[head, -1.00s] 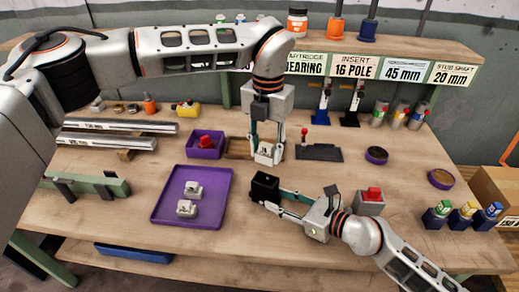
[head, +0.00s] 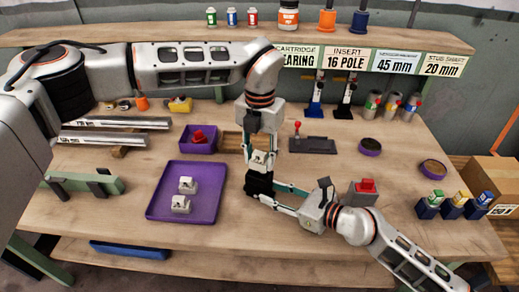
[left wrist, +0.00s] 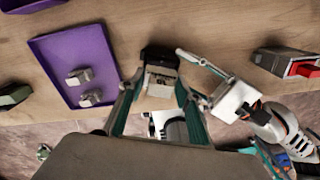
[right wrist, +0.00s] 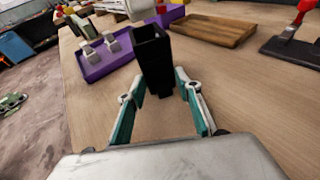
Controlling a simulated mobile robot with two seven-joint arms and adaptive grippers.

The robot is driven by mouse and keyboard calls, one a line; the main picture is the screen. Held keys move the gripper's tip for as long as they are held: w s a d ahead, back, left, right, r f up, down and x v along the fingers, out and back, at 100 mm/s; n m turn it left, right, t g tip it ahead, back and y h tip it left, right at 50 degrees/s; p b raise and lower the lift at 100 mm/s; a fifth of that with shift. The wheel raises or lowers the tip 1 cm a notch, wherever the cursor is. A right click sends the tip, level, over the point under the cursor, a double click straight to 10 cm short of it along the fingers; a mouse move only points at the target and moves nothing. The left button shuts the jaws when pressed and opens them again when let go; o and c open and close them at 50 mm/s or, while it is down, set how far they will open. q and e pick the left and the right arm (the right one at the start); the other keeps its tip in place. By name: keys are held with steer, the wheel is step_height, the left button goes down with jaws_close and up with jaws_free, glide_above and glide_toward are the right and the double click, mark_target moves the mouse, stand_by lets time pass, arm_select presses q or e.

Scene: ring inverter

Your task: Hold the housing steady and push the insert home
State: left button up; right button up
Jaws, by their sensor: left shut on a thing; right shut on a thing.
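The black housing (head: 259,186) stands upright at the table's middle; it is a hollow square block in the right wrist view (right wrist: 152,55). My right gripper (head: 271,191) is shut on it from the right. My left gripper (head: 260,163) points down and is shut on a pale, blocky insert (head: 259,157), which shows between its fingers in the left wrist view (left wrist: 161,80). In the head view the insert is just above the housing's top. I cannot tell whether they touch. The housing's inside is hidden in the head view.
A purple tray (head: 208,208) at left holds two similar pale pieces (head: 186,185). A purple bin (head: 197,146) with a red item and a wooden tray (head: 231,141) lie behind. A grey block with a red top (head: 364,191) stands right of the housing, close to my right arm.

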mark_target(259, 166)
arm_select(q)
steer(key=shift+f, duration=0.45)
steer(key=shift+f, duration=1.2)
stand_by(1.3)
steer(key=o, duration=1.2)
step_height(259, 166, up, 12)
steer(key=shift+c, duration=0.6)
